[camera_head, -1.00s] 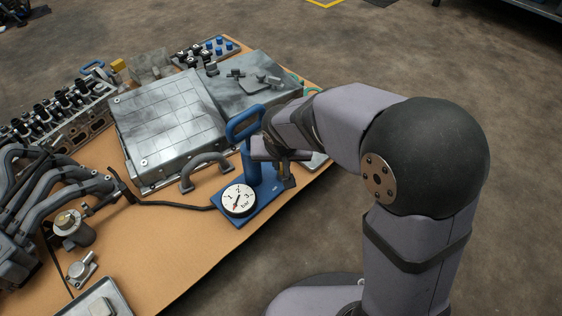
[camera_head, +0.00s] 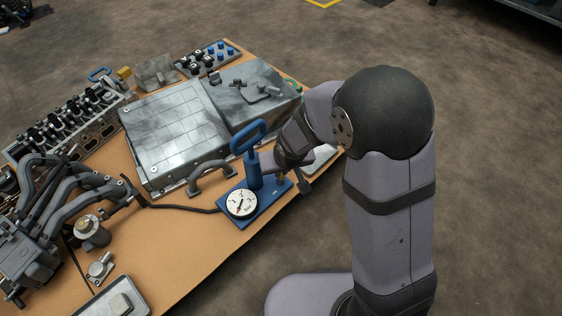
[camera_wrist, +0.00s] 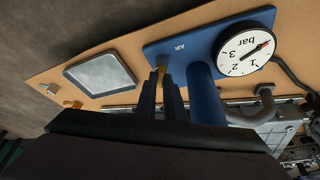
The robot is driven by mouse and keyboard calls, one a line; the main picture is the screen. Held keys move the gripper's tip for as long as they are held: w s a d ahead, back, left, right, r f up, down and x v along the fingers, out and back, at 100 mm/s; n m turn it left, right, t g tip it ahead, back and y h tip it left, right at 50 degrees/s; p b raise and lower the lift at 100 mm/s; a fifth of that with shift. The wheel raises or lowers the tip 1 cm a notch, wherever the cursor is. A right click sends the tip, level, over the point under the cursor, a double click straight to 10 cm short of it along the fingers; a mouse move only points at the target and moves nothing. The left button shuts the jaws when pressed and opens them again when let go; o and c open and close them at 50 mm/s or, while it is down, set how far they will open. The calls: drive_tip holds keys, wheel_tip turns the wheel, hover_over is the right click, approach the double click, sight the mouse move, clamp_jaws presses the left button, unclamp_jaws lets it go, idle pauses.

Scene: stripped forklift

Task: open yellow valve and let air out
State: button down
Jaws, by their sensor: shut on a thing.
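The blue hand pump (camera_head: 255,172) stands upright on its blue base plate at the table edge, with a round white bar gauge (camera_head: 242,204) on the front. The gauge also shows in the wrist view (camera_wrist: 246,51), its needle off to one side. The small yellow valve (camera_head: 282,177) sits on the base plate beside the pump cylinder. In the head view my wrist partly hides the fingers.
A black hose (camera_head: 180,208) runs left from the gauge. A large metal box (camera_head: 175,130) and a grey curved handle (camera_head: 210,177) lie close behind the pump. A metal tray (camera_wrist: 100,75) lies on the table near the valve. Engine parts fill the left side.

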drive_tip(key=r+n+p, duration=0.1)
drive_tip(key=p, duration=0.4)
drive_tip(key=shift+w+a, duration=0.1)
drive_tip(key=shift+w, duration=0.05)
drive_tip(key=p, duration=0.3)
drive_tip(key=shift+p, duration=0.3)
drive_tip(key=n+p, duration=0.1)
drive_tip(key=p, duration=0.3)
drive_tip(key=shift+f+y, duration=0.2)
drive_tip(key=shift+y, duration=0.2)
drive_tip(key=n+p, duration=0.1)
drive_tip(key=p, duration=0.1)
drive_tip(key=n+p, duration=0.1)
drive_tip(key=p, duration=0.2)
drive_tip(key=shift+d+n+g+y, duration=0.25)
drive_tip(key=shift+n+g+y, duration=0.05)
drive_tip(key=shift+y, duration=0.1)
drive_tip(key=n+p, duration=0.1)
drive_tip(key=p, duration=0.2)
drive_tip(key=shift+f, duration=0.1)
drive_tip(key=shift+d+f+n+g, duration=0.1)
drive_tip(key=shift+f+n+g, duration=0.05)
drive_tip(key=shift+n+g, duration=0.15)
drive_tip(key=c, duration=1.9)
unclamp_jaws()
drive_tip(key=shift+o, duration=0.2)
